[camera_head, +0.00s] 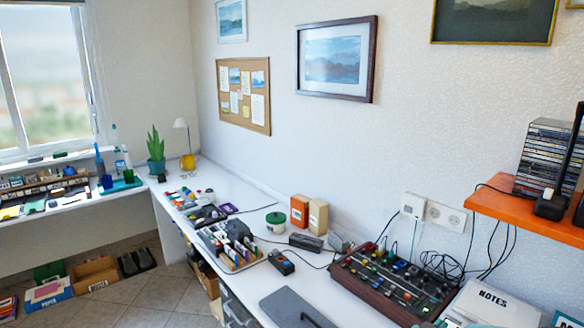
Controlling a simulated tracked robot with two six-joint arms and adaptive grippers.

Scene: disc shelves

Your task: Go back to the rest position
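Neither of my grippers shows in the head view, and no arm of mine can be made out. An orange wall shelf (500,207) is at the right edge. A stack of disc cases (546,158) stands on it. A black device with an antenna (550,205) stands at the shelf's front edge, partly overlapping the stack. The right end of the shelf is cut off by the frame.
A long white desk (272,284) runs along the wall below, crowded with small items. A dark red mixer-like panel (385,285), a white NOTES box (490,305) and wall sockets with loose cables (445,215) are near the shelf. Tiled floor (150,290) is partly clear at lower left.

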